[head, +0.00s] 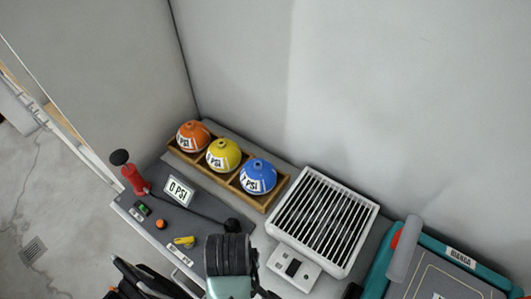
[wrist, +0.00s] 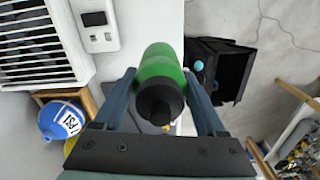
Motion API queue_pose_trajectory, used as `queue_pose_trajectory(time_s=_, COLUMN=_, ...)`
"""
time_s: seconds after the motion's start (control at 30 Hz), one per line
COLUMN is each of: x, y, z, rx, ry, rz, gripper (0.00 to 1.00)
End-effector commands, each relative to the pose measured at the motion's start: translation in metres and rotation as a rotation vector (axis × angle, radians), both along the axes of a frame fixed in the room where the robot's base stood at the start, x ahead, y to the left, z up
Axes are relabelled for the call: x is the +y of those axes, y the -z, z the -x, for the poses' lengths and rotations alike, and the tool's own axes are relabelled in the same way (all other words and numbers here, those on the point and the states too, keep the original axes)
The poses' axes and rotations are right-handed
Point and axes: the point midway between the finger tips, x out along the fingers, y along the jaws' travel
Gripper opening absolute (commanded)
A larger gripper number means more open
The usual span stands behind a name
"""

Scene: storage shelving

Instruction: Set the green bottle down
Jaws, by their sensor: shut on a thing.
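The green bottle (wrist: 160,64) is in the wrist view, its black cap (wrist: 160,100) toward the camera. My gripper (wrist: 161,78) is shut on it, with one blue finger on each side. The bottle's far end is over or against a pale surface; I cannot tell whether it touches. In the head view, part of my arm shows at the bottom edge, and I cannot make out the bottle there.
A wooden rack (head: 238,188) holds orange, yellow and blue balls. A grey pump panel (head: 205,225) and a white slatted heater (head: 322,222) stand beside it. A teal case (head: 470,250) is at right. An open black box (wrist: 232,68) is right of the bottle.

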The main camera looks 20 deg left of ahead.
Motion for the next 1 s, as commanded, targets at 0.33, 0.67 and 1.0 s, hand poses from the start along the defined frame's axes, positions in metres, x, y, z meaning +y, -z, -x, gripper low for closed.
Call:
queue_pose_trajectory(time_s=0.33, x=0.0, y=0.046, z=0.001, rx=0.003, ry=0.0, rz=0.001, gripper=0.0)
queue_pose_trajectory(time_s=0.67, x=0.0, y=0.086, z=0.0, rx=0.002, ry=0.0, rz=0.001, gripper=0.0)
queue_pose_trajectory(time_s=1.0, x=0.0, y=0.099, z=0.0, rx=-0.003, ry=0.0, rz=-0.001, gripper=0.0)
